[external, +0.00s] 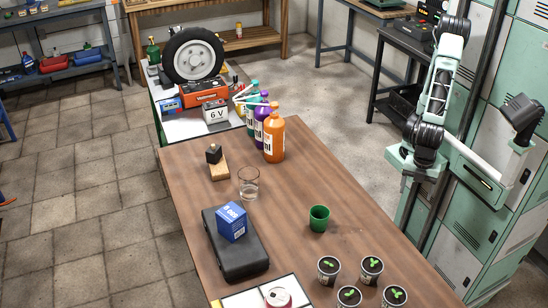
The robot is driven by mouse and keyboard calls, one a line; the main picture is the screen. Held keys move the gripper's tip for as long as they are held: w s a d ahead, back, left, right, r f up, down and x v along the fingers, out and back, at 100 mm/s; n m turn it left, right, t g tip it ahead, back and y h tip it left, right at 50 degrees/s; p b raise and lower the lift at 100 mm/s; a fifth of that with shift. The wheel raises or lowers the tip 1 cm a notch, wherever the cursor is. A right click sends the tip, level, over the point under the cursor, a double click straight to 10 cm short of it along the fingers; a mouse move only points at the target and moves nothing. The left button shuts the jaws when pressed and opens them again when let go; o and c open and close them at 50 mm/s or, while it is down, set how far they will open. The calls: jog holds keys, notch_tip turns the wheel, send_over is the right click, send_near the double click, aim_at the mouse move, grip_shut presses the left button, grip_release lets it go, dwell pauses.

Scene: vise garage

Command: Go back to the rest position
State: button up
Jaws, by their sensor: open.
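My arm stands folded at the right, beyond the right edge of the wooden table (290,190), with its elbow raised high. My gripper (406,180) appears to be at the low end of the folded arm, beside the black joints. It is small and partly hard to make out, and it is open. I see nothing held in it. It is apart from the table and from everything on it.
A green cup (319,218), a clear glass (248,184), a blue box (232,222) on a black case (242,256) and several potted seedlings (371,270) stand on the table. Bottles (274,140) stand farther back.

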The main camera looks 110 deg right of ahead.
notch_tip(320, 180, up, 15)
jog(key=p, duration=1.4)
jog(key=shift+f, duration=0.2)
